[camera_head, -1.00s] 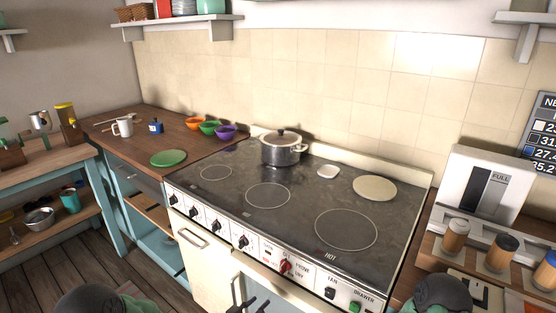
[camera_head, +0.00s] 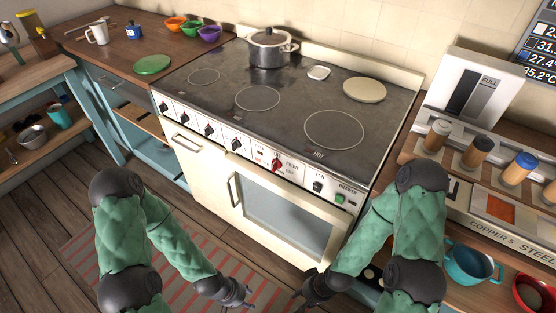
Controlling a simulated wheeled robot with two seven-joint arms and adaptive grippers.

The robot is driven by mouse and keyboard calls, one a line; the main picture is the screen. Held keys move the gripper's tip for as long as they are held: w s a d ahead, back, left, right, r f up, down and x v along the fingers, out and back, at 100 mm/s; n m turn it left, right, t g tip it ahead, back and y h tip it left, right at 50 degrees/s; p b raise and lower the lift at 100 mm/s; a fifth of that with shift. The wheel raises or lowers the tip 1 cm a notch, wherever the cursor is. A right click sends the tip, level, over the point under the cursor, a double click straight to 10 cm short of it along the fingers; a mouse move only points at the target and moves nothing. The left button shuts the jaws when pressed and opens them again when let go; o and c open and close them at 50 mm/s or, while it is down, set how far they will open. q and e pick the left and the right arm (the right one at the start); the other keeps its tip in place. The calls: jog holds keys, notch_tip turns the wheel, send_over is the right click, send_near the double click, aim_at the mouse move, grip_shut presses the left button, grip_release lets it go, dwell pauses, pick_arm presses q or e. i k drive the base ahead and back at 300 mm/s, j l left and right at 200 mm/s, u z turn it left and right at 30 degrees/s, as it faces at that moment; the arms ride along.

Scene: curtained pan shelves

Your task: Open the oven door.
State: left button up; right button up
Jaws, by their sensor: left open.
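The cream oven door (camera_head: 283,218) with a grey glass window is closed on the front of the stove, below the knob panel. Its dark upright handle (camera_head: 232,190) is at the door's left edge. My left gripper (camera_head: 240,297) is low in front of the stove, below and apart from the handle; it is open and empty. My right gripper (camera_head: 305,297) is low to its right, in front of the door's lower part and touching nothing I can make out. Its fingers are dark and small, so whether they are open is unclear.
A pot (camera_head: 268,48) and a pale round plate (camera_head: 365,89) are on the stove top (camera_head: 225,108). Another cream door (camera_head: 195,165) is left of the oven door. A striped rug (camera_head: 180,290) lies on the floor. A teal pot (camera_head: 470,263) is at right.

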aim_at(235, 166)
jog(key=i+j+u, duration=0.1)
jog(key=j+u, duration=0.25)
jog(key=i+j+u, duration=0.1)
jog(key=u, duration=0.25)
jog(key=i+j+u, duration=0.2)
jog(key=u, duration=0.15)
